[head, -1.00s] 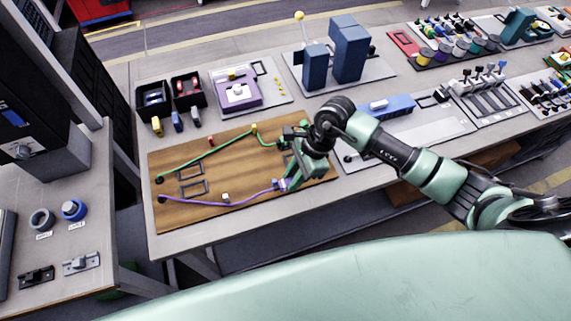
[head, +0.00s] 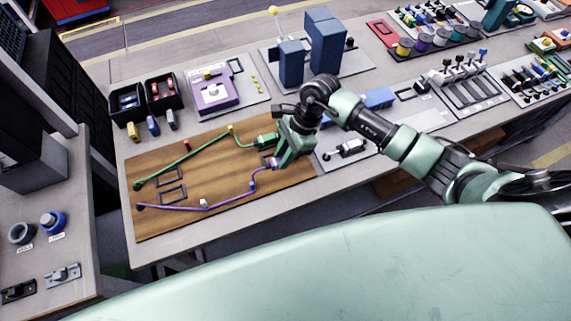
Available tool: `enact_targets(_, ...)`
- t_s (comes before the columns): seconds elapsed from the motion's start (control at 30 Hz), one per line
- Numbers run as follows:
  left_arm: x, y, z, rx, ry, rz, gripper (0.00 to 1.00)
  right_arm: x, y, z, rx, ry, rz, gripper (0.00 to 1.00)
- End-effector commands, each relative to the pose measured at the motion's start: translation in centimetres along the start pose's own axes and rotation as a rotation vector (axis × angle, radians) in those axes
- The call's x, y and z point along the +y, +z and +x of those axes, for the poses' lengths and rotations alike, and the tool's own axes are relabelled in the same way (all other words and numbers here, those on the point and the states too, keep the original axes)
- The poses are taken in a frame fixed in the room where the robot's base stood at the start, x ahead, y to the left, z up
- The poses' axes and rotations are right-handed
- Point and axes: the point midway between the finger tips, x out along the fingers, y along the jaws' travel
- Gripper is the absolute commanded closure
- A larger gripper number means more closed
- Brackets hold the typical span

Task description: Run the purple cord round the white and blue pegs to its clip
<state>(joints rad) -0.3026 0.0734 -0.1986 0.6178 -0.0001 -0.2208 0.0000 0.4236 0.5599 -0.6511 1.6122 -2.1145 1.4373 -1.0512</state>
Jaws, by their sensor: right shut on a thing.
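The purple cord (head: 170,208) starts at the lower left of the wooden board (head: 165,225). It runs along the near side of the white peg (head: 204,202), then to the blue peg (head: 253,186), where it bends upward. From there it goes up to my right gripper (head: 275,163), which is shut on its purple end at the board's right part. The gripper and wrist hide the surface just behind them, and I cannot make out the purple cord's clip. My left gripper is not in view.
A green cord (head: 185,157) runs past the yellow peg (head: 230,128) to a green clip (head: 265,140), close to my right gripper. A red peg (head: 187,146) stands on the board. Black bins (head: 163,94) and a purple device (head: 212,92) stand behind.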

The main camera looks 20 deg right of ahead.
Motion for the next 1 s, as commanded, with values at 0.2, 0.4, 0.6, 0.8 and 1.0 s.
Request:
enact_targets(0.2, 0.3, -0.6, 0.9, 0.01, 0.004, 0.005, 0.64, -2.1, -0.1, 0.1, -0.001, -0.002, 0.001, 1.0)
enact_targets(0.4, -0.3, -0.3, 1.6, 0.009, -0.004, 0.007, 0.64, -3.8, -0.3, 0.0, -0.001, -0.002, 0.0, 1.0)
enact_targets(0.6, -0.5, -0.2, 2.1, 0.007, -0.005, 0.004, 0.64, -4.8, -0.3, -0.1, 0.0, -0.001, 0.001, 1.0)
enact_targets(0.8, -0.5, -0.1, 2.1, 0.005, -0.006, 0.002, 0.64, -5.1, -0.3, -0.2, 0.0, 0.0, 0.001, 1.0)
enact_targets(1.0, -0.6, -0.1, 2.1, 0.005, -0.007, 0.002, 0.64, -5.1, -0.3, -0.2, 0.0, 0.0, 0.0, 1.0)
